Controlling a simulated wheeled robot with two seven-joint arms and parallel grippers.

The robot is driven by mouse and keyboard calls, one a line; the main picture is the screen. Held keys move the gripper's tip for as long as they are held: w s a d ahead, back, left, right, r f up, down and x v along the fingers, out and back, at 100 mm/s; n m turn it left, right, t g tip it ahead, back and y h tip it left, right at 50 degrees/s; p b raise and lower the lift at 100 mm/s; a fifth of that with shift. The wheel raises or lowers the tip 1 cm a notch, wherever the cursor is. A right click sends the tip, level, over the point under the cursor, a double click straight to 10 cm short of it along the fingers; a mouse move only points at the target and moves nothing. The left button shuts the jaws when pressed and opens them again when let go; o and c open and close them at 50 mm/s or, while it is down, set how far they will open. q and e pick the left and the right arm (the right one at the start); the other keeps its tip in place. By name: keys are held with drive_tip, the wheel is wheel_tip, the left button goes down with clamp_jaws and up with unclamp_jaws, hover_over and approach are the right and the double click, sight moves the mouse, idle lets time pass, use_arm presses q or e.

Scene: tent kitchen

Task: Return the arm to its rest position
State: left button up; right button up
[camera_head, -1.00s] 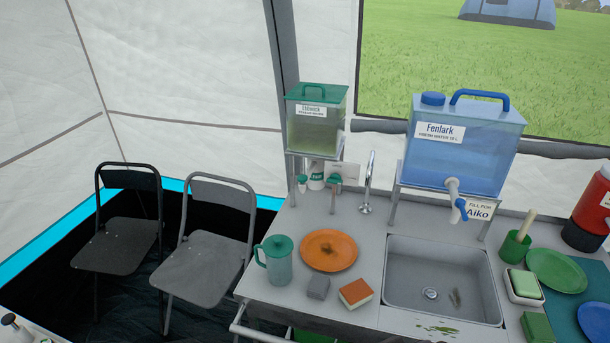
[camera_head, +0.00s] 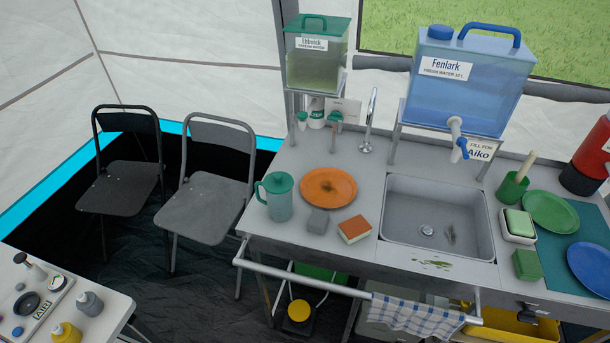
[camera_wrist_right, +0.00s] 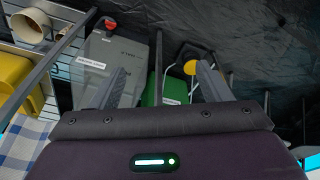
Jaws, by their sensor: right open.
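My right gripper (camera_wrist_right: 160,88) shows in the right wrist view, its two grey fingers apart with nothing between them. Behind the fingers are a grey lidded box (camera_wrist_right: 112,62) and a green box (camera_wrist_right: 160,88) low down. Neither gripper shows in the head view, and my left gripper is in no view.
The counter has a front rail (camera_head: 300,277) with a checked towel (camera_head: 415,316). Two folding chairs (camera_head: 205,205) stand at left. A small white table (camera_head: 100,312) with bottles is at lower left. Dark floor (camera_head: 190,285) lies between them. A blue water tank (camera_head: 465,80) stands above the sink.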

drive_tip(key=s+d+f, duration=0.1)
drive_tip(key=s+f, duration=0.8)
drive_tip(key=s+d+f+g, duration=0.1)
drive_tip(key=s+d+f, duration=0.1)
drive_tip(key=s+f, duration=0.7)
drive_tip(key=shift+s+d, duration=0.25)
drive_tip(key=shift+s, duration=0.4)
